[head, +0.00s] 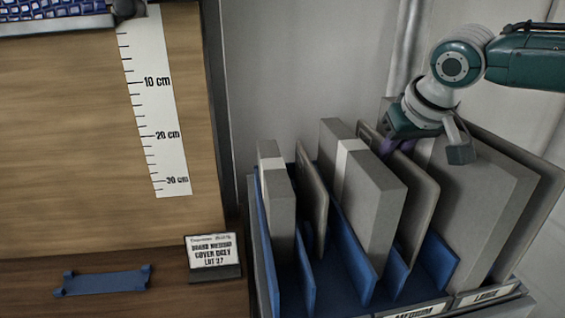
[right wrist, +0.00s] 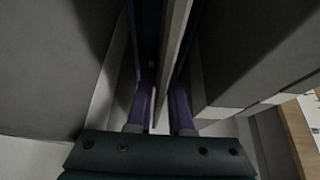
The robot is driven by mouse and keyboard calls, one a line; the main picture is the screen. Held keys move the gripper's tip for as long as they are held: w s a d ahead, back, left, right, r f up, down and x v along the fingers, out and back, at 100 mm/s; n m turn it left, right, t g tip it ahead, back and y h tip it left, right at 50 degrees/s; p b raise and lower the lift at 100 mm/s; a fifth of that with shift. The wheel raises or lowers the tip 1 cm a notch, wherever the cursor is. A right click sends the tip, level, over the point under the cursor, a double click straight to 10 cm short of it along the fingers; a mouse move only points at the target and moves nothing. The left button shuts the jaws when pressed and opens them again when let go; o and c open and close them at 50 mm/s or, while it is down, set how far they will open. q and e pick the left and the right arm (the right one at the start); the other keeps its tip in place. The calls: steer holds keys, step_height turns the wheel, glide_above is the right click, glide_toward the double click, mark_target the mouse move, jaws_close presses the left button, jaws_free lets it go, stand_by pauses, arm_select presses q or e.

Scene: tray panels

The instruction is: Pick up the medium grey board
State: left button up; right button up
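A thin grey board (head: 417,190) with rounded corners stands upright in the medium section of the blue rack (head: 350,255), behind a thicker grey box-like board (head: 374,195) with a white band. My right gripper (head: 402,145) comes down from above at the thin board's top edge. In the right wrist view its two purple fingers (right wrist: 161,112) are apart, one on each side of the thin board (right wrist: 174,50), seen edge-on. A gap shows between the left finger and the board; contact on the right side is unclear. My left gripper is not in view.
A large thick grey board (head: 478,200) and a large thin one (head: 540,200) stand close on the right. A small banded board (head: 277,205) and a small thin one (head: 313,195) stand left. A sign (head: 213,252) and blue holder (head: 103,282) are on the wooden table.

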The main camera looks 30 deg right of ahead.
jaws_close()
stand_by(1.0)
